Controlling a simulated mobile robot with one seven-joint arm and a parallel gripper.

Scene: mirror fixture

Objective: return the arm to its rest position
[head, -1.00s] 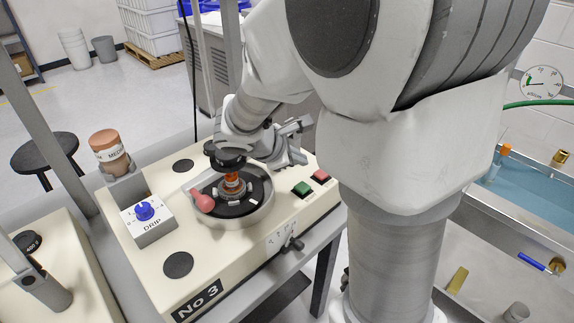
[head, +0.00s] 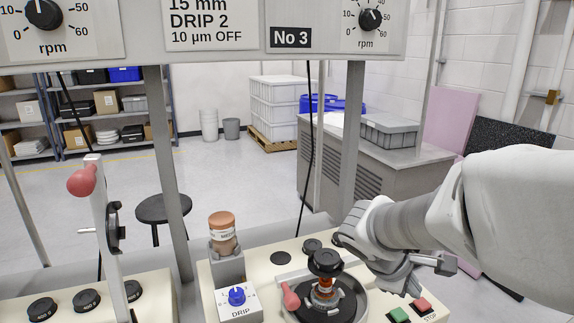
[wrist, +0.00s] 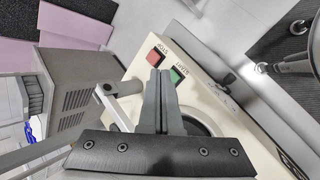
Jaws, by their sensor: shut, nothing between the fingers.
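My arm reaches in from the right in the head view and bends down to my gripper, near the right back of the cream machine bed (head: 262,262). In the wrist view the two grey fingers of my gripper (wrist: 160,76) are pressed together with nothing between them. They point toward a red button (wrist: 153,57) and a green button (wrist: 178,74); the gap to the machine is hard to judge. The round plate (head: 350,300), with its black-topped spindle (head: 325,263), stands just left of my gripper in the head view.
A pink-knobbed handle (head: 291,298) and a blue-knobbed drip box (head: 238,298) sit left of the spindle. A brown-capped bottle (head: 222,230) stands behind the box. Grey posts (head: 352,130) carry the overhead panel. A grey cabinet (head: 385,150) is behind the arm.

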